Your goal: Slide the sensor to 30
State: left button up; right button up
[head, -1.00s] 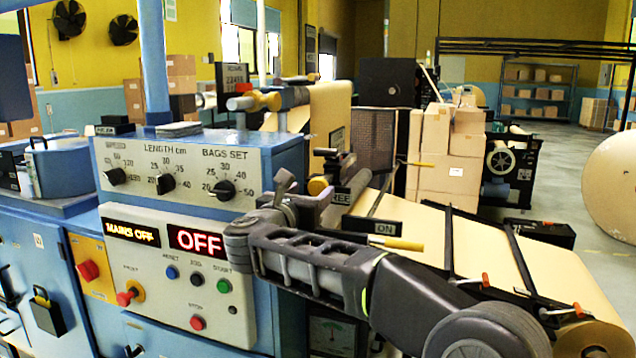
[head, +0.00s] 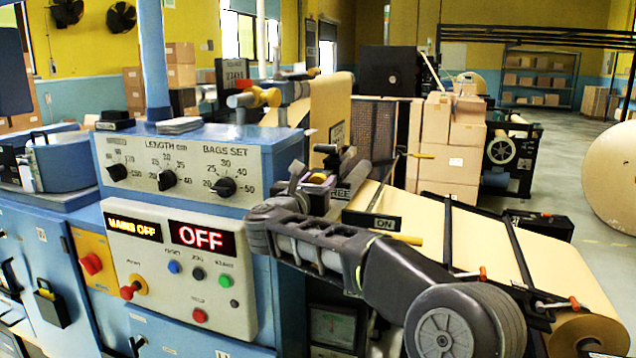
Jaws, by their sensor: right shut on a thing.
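My right gripper (head: 303,184) reaches in from the lower right, over the back right corner of the blue machine cabinet. It is shut on a small part beside the paper web; its dark fingers and my wrist cover most of that part. A small yellow and purple piece (head: 318,179) shows right at the fingertips; I cannot tell whether it belongs to the sensor. The sensor itself and any scale with a 30 mark are not clearly visible. My left gripper is not in view.
The blue cabinet has a dial panel (head: 180,170) and a lit display reading OFF (head: 200,240). A brown paper web (head: 480,245) slopes to the right with black straps across it. Stacked cartons (head: 448,150) stand behind.

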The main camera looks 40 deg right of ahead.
aim_at(325, 173)
grip_shut()
dwell(0.3)
